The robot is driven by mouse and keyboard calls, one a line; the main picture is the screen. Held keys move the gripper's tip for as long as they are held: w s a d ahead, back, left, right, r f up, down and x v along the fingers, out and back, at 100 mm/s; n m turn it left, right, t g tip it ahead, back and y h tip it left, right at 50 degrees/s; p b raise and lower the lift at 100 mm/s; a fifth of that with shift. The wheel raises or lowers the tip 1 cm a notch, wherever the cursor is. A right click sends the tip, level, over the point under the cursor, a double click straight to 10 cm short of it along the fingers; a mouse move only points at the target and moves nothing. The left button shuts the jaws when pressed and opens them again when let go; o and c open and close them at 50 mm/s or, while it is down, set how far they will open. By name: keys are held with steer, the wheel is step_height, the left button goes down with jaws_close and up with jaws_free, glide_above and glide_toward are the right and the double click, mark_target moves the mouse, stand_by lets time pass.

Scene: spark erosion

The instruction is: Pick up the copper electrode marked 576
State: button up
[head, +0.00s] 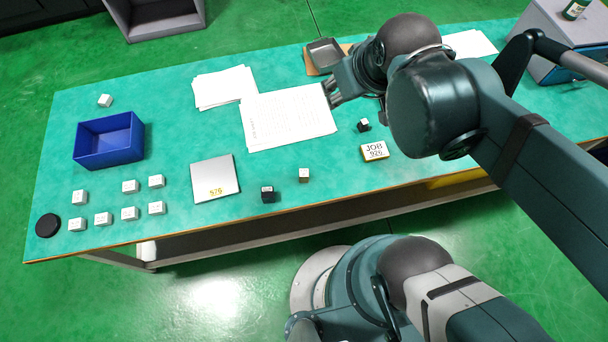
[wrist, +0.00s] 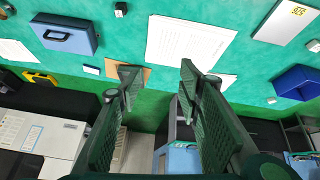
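A small block with brown sides and a pale marked top (head: 304,175) stands near the front edge of the green table; its colour suits copper, but its number is too small to read. A dark block (wrist: 121,8) also shows at the top of the wrist view. My gripper (head: 332,92) hangs over the back middle of the table, apart from all blocks. Its fingers (wrist: 160,75) are spread wide with nothing between them.
A blue bin (head: 108,141), several white blocks (head: 130,186) and a black disc (head: 47,225) are at the left. A blue case (wrist: 66,36) shows in the wrist view.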

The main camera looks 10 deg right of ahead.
steer(key=a+f+n+g+b, duration=0.25)
steer(key=a+f+n, duration=0.4)
steer(key=f, duration=0.45)
steer(key=n+g+b, duration=0.2)
steer(key=n+g, duration=0.1)
steer(key=n, duration=0.3)
glide_above(304, 173)
steer(key=f, duration=0.6)
steer(key=w+f, duration=0.1)
steer(key=f, duration=0.2)
steer(key=shift+d+f, duration=0.2)
steer(key=shift+f, duration=0.15)
steer(key=shift+s+a+f+n+g, duration=0.15)
steer(key=shift+s+f+n+g, duration=0.2)
steer(key=shift+f+n, duration=0.1)
steer(key=shift+f+b, duration=0.3)
steer(key=shift+f, duration=1)
steer(key=shift+s+f+b, duration=0.1)
steer(key=shift+f+b, duration=1)
steer(key=shift+f, duration=1.5)
